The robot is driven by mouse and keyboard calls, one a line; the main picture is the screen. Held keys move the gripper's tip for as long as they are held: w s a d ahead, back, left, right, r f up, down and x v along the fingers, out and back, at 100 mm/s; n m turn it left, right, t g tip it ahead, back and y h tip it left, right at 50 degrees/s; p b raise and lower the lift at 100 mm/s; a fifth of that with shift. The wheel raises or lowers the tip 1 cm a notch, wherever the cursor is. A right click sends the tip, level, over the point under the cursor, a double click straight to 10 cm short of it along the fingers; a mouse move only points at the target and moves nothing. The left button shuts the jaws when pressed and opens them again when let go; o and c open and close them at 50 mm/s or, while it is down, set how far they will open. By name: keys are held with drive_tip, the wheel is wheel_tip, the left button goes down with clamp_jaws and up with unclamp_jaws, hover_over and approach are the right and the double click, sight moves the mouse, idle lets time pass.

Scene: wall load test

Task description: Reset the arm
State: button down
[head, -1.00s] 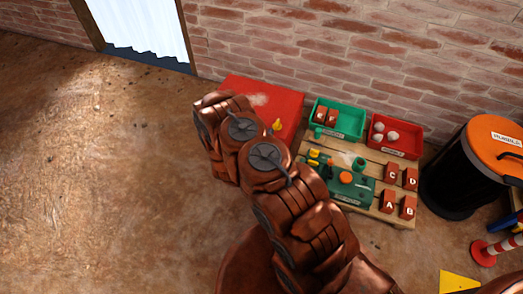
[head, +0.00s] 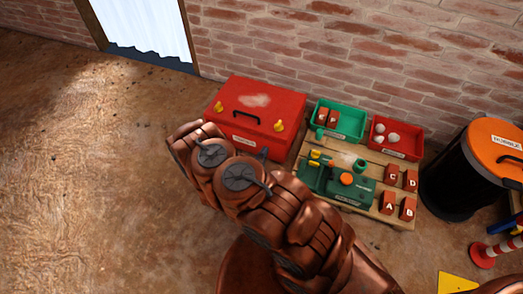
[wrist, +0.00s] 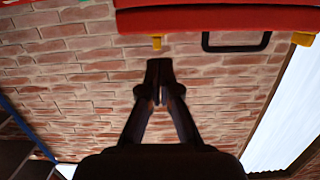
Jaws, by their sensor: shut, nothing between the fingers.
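My arm rises from the bottom of the head view and bends to the left, in front of the red box. My gripper (wrist: 159,75) shows in the wrist view with its two dark fingers together and nothing between them. In the head view the gripper itself cannot be made out. The wrist view is upside down, with the red box (wrist: 200,18) at its top and the brick wall behind. In the head view the red box (head: 285,106) stands closed on the floor by the wall, with a black handle and yellow latches.
Right of the box, a wooden pallet (head: 375,205) bears a green tray (head: 350,125), a red tray (head: 410,150), a green machine (head: 335,180) and several lettered bricks. A black bin (head: 455,185) with an orange lid stands further right. The floor on the left (head: 90,180) is clear.

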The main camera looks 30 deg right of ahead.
drive_tip(key=shift+a, duration=0.1)
